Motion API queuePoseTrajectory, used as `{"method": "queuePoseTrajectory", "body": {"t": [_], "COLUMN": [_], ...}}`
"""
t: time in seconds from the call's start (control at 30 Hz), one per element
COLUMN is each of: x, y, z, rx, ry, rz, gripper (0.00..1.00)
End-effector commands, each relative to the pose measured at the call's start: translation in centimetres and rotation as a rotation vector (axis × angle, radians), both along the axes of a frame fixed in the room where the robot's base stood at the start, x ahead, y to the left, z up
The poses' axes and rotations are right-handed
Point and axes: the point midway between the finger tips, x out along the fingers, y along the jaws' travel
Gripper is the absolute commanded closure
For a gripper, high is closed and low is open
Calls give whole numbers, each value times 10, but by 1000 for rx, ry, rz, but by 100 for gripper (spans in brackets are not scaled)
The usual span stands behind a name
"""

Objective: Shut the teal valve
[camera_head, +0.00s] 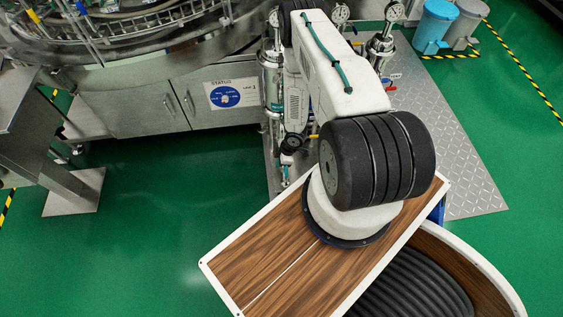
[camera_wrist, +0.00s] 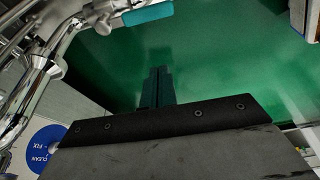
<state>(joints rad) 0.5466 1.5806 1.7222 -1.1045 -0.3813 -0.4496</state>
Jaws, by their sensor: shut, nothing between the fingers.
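The teal valve handle (camera_wrist: 148,14) shows at the top of the wrist view. It is a flat lever that sticks out to the right from a silver pipe fitting, and its upper side is close to the picture's top edge. My gripper (camera_wrist: 160,70) is shut and empty, below and slightly right of the handle, with a visible gap between them in the picture. Green floor shows behind the fingers. In the head view my arm covers much of the pipework, and I cannot clearly tell the handle from my gripper there.
Silver pipes (camera_wrist: 48,68) run along the left of the wrist view. In the head view a steel cabinet (camera_head: 135,108) stands left of the pipework, on whose right are gauges (camera_head: 394,11) and a red handle (camera_head: 396,76). The green floor (camera_head: 150,220) in front is clear.

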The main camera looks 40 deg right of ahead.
Motion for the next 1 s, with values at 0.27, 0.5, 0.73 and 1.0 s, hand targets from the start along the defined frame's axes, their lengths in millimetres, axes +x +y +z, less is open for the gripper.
{"method": "queuePoseTrajectory", "body": {"t": [0.27, 0.5, 0.73, 1.0], "x": [10, -2, -9, -10], "y": [17, -4, -14, -14], "z": [-59, -67, -67, -67], "rx": [-1, -2, -2, -2], "ry": [3, 3, 2, 2], "rz": [1, -7, -3, -3], "gripper": [100, 100, 100, 100]}}
